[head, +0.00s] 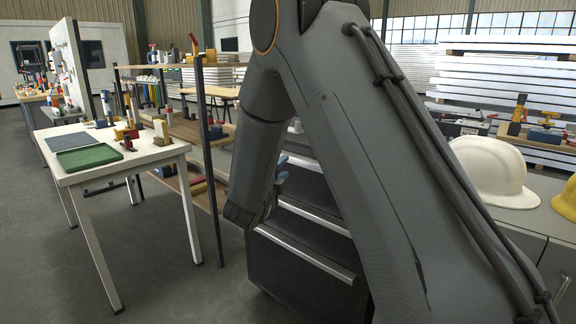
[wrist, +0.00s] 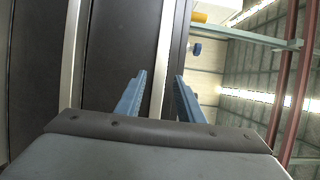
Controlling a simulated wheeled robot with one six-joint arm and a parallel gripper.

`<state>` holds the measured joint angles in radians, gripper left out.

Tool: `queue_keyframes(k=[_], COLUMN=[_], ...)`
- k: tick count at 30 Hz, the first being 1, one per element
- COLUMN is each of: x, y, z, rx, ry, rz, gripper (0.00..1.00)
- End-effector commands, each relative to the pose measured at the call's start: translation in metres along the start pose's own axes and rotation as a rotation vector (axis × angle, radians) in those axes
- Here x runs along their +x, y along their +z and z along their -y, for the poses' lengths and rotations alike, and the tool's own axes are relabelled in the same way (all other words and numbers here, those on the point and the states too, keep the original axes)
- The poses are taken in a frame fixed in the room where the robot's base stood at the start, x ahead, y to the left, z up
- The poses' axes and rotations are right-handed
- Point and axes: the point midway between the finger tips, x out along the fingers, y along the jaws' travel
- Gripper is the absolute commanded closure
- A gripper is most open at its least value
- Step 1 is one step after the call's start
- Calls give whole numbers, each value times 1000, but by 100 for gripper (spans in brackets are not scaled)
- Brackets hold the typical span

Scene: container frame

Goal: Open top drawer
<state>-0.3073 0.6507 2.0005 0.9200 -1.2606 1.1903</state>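A dark drawer cabinet (head: 300,270) with silver strip handles stands behind my arm in the head view. My arm hides much of its upper part, including most of the top drawer. My gripper (head: 279,181) is at the cabinet's upper front, mostly hidden by my wrist. In the wrist view, the two blue fingers of my gripper (wrist: 161,75) are apart with nothing clamped. A light handle strip (wrist: 165,45) runs between them, apparently the uppermost one. I cannot tell whether the fingers touch it. A second strip (wrist: 72,55) lies further left, between dark drawer fronts (wrist: 120,40).
A white table (head: 150,155) with a green tray (head: 88,158) stands at the left. A shelf with a dark post (head: 207,140) is close beside the cabinet. White and yellow hard hats (head: 492,168) rest on a bench at the right. Floor (head: 165,285) in front-left is clear.

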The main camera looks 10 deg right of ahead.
Motion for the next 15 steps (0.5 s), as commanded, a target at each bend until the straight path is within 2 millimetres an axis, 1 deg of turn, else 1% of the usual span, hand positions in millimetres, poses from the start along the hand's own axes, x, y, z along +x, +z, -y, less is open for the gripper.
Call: queue_keyframes(k=[1,3,9,12,15], x=[9,20,46,53,56], y=[-1,-1,0,0,0], z=[0,-1,-1,0,-1], rx=[-1,-1,-2,-2,-3], ry=[0,1,2,1,2], rz=[-2,-2,0,1,2], gripper=[66,66,66,66,66])
